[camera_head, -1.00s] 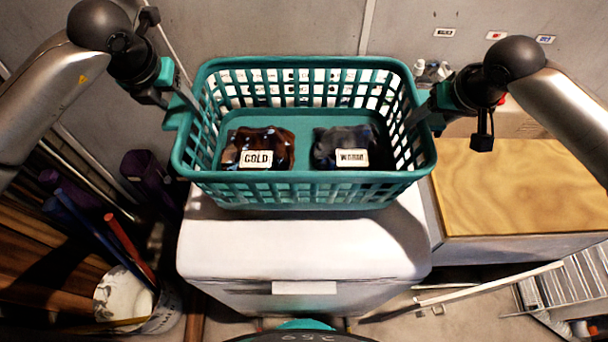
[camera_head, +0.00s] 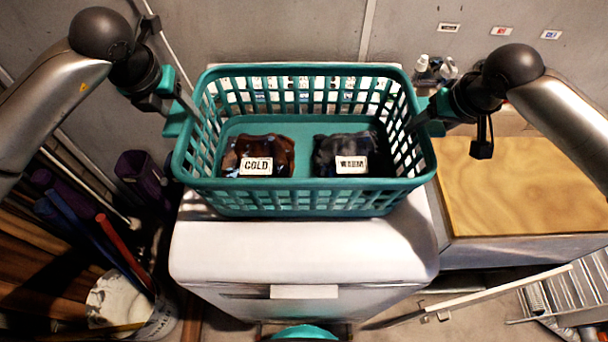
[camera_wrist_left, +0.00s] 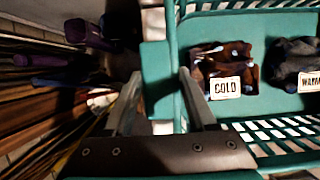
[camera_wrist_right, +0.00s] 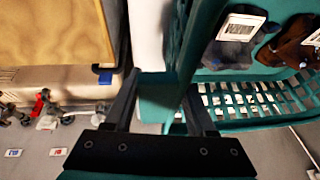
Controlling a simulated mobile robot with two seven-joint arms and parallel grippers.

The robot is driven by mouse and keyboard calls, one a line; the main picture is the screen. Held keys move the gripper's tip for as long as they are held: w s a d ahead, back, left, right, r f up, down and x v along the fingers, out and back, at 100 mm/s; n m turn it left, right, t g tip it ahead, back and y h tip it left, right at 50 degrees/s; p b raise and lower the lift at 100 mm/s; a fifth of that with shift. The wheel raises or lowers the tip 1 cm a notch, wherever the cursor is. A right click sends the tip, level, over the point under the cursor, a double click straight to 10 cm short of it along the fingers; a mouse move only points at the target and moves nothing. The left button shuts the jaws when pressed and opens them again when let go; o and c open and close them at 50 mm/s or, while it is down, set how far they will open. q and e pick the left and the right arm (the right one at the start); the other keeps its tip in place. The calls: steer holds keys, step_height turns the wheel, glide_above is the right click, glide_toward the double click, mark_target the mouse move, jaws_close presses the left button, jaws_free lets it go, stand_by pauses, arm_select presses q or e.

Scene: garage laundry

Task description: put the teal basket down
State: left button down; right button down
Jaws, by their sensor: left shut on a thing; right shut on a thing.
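The teal basket (camera_head: 305,198) is upright and level between my two grippers, over the white washing machine (camera_head: 300,250). I cannot tell whether its bottom touches the machine's top. Inside lie a brown bundle (camera_head: 278,148) labelled COLD and a dark grey bundle (camera_head: 330,150) with a blurred label. My left gripper (camera_head: 184,108) is shut on the basket's left side; its fingers straddle the teal wall in the left wrist view (camera_wrist_left: 160,85). My right gripper (camera_head: 430,112) is shut on the right side, also in the right wrist view (camera_wrist_right: 158,88).
A wooden-topped surface (camera_head: 520,185) stands right of the machine. Small bottles (camera_head: 435,70) are behind it. A white bucket (camera_head: 130,300) and planks (camera_head: 40,260) are at left. A ladder (camera_head: 570,285) lies at lower right. The wall is close behind.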

arm_select(q)
steer(key=shift+a+f, duration=0.1)
steer(key=shift+f, duration=0.15)
arm_select(e)
steer(key=shift+d+f, duration=0.1)
steer(key=shift+f, duration=0.05)
arm_select(q)
steer(key=c, duration=0.6)
jaws_free()
steer(key=shift+f, duration=0.1)
steer(key=shift+c, duration=0.2)
arm_select(e)
steer(key=c, duration=0.7)
jaws_free()
steer(key=shift+f, duration=0.1)
arm_select(q)
steer(key=o, duration=0.4)
arm_select(e)
steer(key=o, duration=0.5)
arm_select(q)
steer(key=shift+o, duration=0.2)
arm_select(e)
steer(key=shift+s+r, duration=0.1)
steer(key=shift+r, duration=0.1)
arm_select(q)
steer(key=v, duration=1.2)
arm_select(e)
steer(key=v, duration=1.1)
steer(key=shift+s+r, duration=0.1)
steer(key=shift+r, duration=0.25)
